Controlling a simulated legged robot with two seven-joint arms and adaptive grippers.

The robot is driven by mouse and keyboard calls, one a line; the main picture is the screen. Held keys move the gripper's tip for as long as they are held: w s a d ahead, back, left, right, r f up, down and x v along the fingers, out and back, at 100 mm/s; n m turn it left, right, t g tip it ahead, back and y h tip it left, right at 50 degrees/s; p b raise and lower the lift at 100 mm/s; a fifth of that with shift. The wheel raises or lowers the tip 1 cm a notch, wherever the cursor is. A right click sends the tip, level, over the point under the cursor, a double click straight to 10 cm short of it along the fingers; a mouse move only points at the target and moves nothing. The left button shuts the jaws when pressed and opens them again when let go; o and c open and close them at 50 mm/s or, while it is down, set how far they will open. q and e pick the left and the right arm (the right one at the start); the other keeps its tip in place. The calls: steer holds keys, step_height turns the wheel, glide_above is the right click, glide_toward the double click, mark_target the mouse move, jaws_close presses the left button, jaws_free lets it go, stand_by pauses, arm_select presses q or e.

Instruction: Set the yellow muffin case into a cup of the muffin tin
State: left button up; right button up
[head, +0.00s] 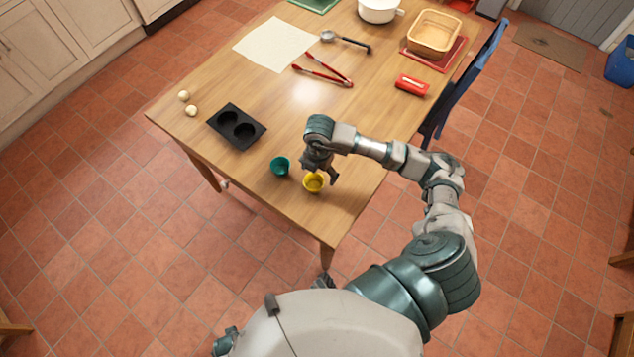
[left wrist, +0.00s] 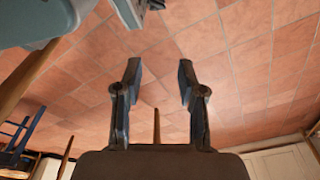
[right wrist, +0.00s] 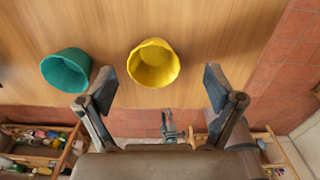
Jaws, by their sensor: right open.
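The yellow muffin case (head: 313,183) stands on the wooden table near its front corner. In the right wrist view the yellow case (right wrist: 153,63) lies ahead of and between my open right fingertips, with nothing gripped. My right gripper (head: 320,171) is just above and behind the case in the head view; it also shows in the right wrist view (right wrist: 160,90). The black muffin tin (head: 236,127) with two empty cups lies to the left on the table. My left gripper (left wrist: 157,84) is open and empty, over the tiled floor.
A teal muffin case (head: 280,166) stands close to the left of the yellow one. Two pale balls (head: 187,103) lie left of the tin. Red tongs (head: 324,72), a red object (head: 412,85) and a sheet of paper (head: 275,44) lie farther back.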

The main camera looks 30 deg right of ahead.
mark_target(315, 186)
steer(key=a+f, duration=0.2)
steer(key=f, duration=0.1)
steer(key=shift+w+f, duration=0.1)
steer(key=shift+f, duration=0.15)
steer(key=shift+a, duration=0.25)
steer(key=shift+d, duration=0.3)
steer(key=c, duration=0.6)
steer(key=shift+d, duration=0.25)
steer(key=c, duration=0.3)
steer(key=shift+d+f, duration=0.1)
steer(key=shift+d, duration=0.1)
steer(key=shift+a, duration=0.25)
steer(key=shift+c, duration=0.5)
steer(key=shift+a+r, duration=0.2)
steer(key=shift+r, duration=0.25)
steer(key=r, duration=0.1)
steer(key=a+r, duration=0.1)
steer(key=r, duration=0.1)
steer(key=a+r, duration=0.1)
steer(key=a, duration=1.3)
steer(key=shift+a+r, duration=0.15)
steer(key=shift+a, duration=0.15)
